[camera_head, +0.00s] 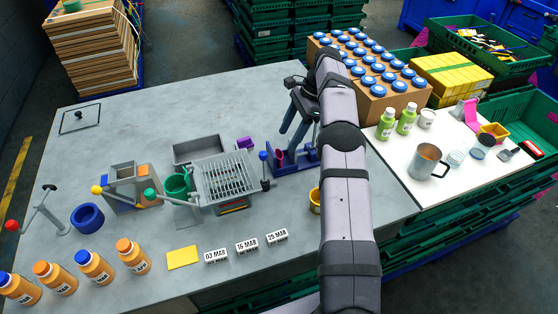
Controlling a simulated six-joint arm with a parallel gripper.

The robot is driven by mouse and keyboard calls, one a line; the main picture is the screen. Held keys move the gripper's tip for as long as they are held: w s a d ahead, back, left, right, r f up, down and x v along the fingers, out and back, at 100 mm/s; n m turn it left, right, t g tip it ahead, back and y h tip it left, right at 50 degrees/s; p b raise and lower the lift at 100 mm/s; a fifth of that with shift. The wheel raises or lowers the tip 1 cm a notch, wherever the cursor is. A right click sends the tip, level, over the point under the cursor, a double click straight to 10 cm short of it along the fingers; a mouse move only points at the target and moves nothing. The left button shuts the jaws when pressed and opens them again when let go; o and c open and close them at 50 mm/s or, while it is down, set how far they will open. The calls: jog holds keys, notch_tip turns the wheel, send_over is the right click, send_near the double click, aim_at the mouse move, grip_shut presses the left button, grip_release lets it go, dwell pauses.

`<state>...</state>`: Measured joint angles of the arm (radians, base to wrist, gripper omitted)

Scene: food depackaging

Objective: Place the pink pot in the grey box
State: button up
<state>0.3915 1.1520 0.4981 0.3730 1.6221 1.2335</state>
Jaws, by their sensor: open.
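A small pink pot (280,157) sits at a blue fixture (300,163) near the middle of the table. A shallow, open grey box (197,149) lies to its left, behind a slotted grey rack; its visible inside looks empty. My gripper (291,137) hangs from the arm's far end above the blue fixture, just above and right of the pot. Its jaws are open. Whether its fingertips touch the pot or fixture cannot be told. My arm hides the table to the right.
The slotted rack (226,176) and a green cup (177,185) stand in front of the grey box. A purple piece (244,143) lies at its right. Orange bottles (133,256) line the front left. A yellow cup (315,201) is beside my arm. The table's back left is mostly clear.

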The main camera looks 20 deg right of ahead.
aim_at(280, 153)
jog(key=shift+x, duration=0.85)
jog(key=shift+p+x, duration=1.25)
jog(key=shift+x, duration=1.35)
jog(key=shift+s, duration=0.15)
jog(key=c, duration=1.3)
notch_tip(280, 153, up, 10)
jog(key=shift+r+b, duration=0.1)
jog(key=shift+b, duration=1.05)
